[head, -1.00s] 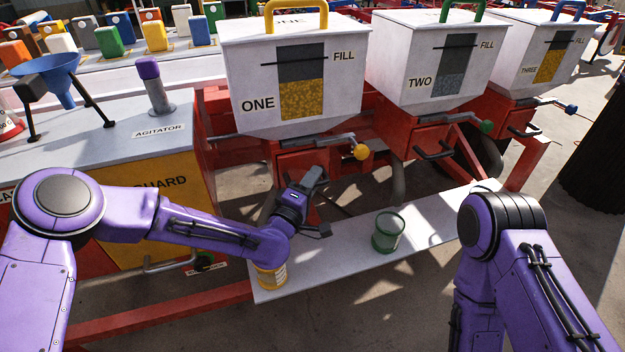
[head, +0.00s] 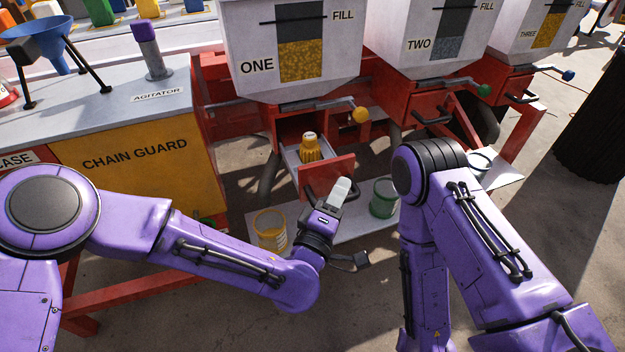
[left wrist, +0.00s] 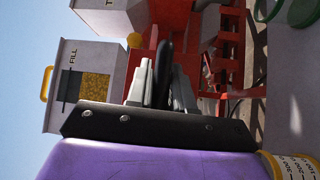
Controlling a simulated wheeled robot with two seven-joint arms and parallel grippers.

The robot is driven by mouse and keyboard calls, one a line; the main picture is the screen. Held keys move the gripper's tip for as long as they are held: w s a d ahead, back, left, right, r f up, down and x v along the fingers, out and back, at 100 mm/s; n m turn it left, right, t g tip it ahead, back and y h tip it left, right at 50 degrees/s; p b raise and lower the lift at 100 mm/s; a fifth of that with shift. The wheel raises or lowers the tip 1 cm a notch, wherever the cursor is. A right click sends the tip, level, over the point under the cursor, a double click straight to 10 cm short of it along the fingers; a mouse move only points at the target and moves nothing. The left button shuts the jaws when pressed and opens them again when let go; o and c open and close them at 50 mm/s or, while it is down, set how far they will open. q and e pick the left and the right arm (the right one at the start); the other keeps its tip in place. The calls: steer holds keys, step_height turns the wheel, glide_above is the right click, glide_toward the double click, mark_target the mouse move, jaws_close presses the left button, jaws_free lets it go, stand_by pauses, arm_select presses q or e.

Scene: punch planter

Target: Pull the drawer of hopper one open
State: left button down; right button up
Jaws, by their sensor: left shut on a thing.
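Hopper one (head: 262,80) is a white bin labelled ONE with a yellow-filled window. Its red drawer (head: 325,176) stands pulled out below it, and a ribbed yellow-orange piece (head: 311,150) with a pale top shows inside. My left gripper (head: 340,190) is at the drawer's front. In the left wrist view its fingers (left wrist: 160,88) are closed around a dark bar, the drawer's handle (left wrist: 164,62). In the head view the gripper hides most of this handle. My right arm shows at the right, but its gripper is out of sight.
A yellow cup (head: 270,228) and a green cup (head: 384,197) stand on the pale shelf (head: 350,225) below. A yellow-knobbed lever (head: 360,115) sits above the drawer. Hopper two (head: 425,60) is to the right. The yellow chain guard (head: 135,165) is at left.

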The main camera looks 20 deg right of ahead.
arm_select(q)
steer(key=shift+s+d, duration=0.15)
steer(key=shift+s, duration=0.45)
steer(key=c, duration=1.1)
jaws_free()
steer(key=shift+d, duration=0.1)
steer(key=shift+a, duration=0.25)
steer(key=v, duration=1)
steer(key=shift+s+f, duration=0.1)
